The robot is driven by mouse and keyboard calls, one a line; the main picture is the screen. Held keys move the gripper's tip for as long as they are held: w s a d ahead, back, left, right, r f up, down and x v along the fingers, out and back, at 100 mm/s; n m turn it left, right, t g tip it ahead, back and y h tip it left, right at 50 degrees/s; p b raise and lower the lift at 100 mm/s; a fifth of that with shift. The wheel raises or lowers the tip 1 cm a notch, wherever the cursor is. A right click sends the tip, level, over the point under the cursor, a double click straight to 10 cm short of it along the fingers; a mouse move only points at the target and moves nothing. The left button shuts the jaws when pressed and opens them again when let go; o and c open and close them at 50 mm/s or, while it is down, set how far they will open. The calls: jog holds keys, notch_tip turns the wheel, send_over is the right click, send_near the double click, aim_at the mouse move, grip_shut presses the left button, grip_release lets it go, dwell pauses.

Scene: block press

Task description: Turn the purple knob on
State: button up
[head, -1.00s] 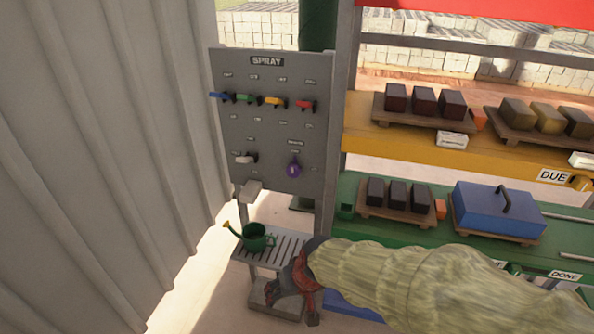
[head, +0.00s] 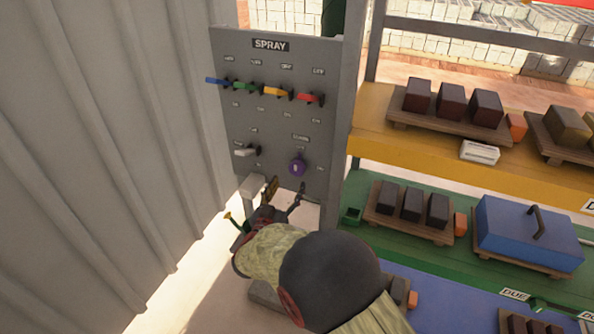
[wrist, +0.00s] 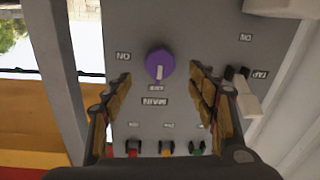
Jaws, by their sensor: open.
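The purple knob (head: 297,168) sits low on the right part of the grey SPRAY panel (head: 275,125). In the wrist view the purple knob (wrist: 160,60) is upside down, with its pale pointer mark aimed down at a small label, hard to read, above the MAIN label. An ON label (wrist: 123,57) is to its left in that view. My gripper (head: 285,190) is open and empty just below the knob in the head view. In the wrist view my gripper (wrist: 161,78) has its padded fingers spread to either side of the knob, seemingly not touching it.
A white TAP lever (head: 245,152) is left of the knob. Blue, green, yellow and red levers (head: 310,97) line the panel above. Shelves with dark blocks (head: 411,204) and a blue lidded box (head: 525,232) stand right. A corrugated wall (head: 100,150) is left.

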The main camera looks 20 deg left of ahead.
aim_at(296, 171)
jog(key=w+b, duration=0.2)
jog(key=w, duration=0.4)
jog(key=shift+w+d, duration=0.1)
jog(key=shift+w, duration=0.2)
jog(key=shift+w+b, duration=0.35)
jog(key=shift+w, duration=0.3)
jog(key=c, duration=0.3)
jog(key=c, duration=0.7)
jog(key=shift+c, duration=0.7)
